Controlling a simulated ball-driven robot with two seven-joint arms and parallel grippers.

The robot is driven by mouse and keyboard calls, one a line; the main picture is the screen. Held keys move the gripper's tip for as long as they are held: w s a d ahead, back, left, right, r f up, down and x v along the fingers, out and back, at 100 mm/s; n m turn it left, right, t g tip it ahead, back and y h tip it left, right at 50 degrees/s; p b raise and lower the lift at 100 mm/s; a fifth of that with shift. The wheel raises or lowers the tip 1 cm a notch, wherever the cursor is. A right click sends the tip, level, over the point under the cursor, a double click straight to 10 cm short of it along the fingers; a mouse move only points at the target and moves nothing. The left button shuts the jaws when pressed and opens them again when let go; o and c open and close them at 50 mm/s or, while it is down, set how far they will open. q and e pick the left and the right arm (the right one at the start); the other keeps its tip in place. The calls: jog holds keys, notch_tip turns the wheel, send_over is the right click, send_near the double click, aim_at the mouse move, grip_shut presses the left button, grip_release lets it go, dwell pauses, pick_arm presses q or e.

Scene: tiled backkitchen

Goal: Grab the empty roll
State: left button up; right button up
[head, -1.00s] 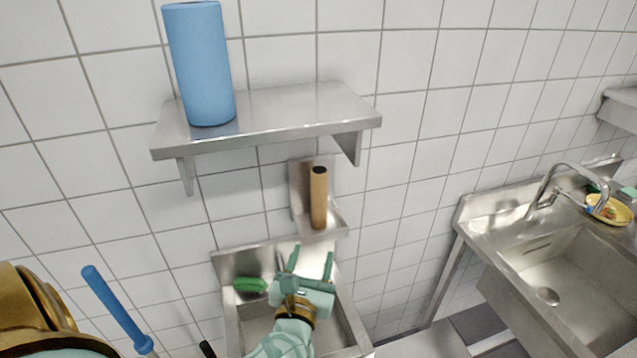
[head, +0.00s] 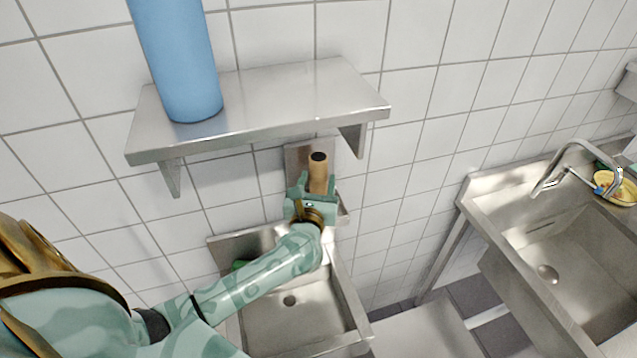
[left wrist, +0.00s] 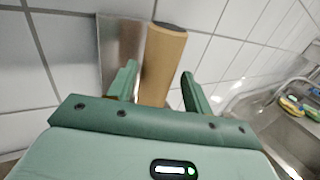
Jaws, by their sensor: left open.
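The empty roll (head: 318,172) is a brown cardboard tube standing upright on a small metal wall holder (head: 297,158). My left gripper (head: 318,186) is open around the roll's lower part in the head view. In the left wrist view, the roll (left wrist: 160,65) stands between the two open fingers (left wrist: 156,84), with a visible gap at the right finger. I cannot tell whether the left finger touches it. The roll's lower end is hidden by my gripper. My right gripper is not in view.
A metal shelf (head: 280,100) with a large blue roll (head: 182,60) is above and to the left. A small sink (head: 290,325) lies below. A larger sink (head: 570,255) with a tap (head: 560,165) and a yellow dish (head: 622,190) is at right.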

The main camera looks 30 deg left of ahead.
pick_arm(q)
jog(key=p+x, duration=0.1)
jog(key=x, duration=0.4)
jog(key=shift+w+a+f, duration=0.1)
jog(key=shift+a+f, duration=0.05)
jog(key=c, duration=0.7)
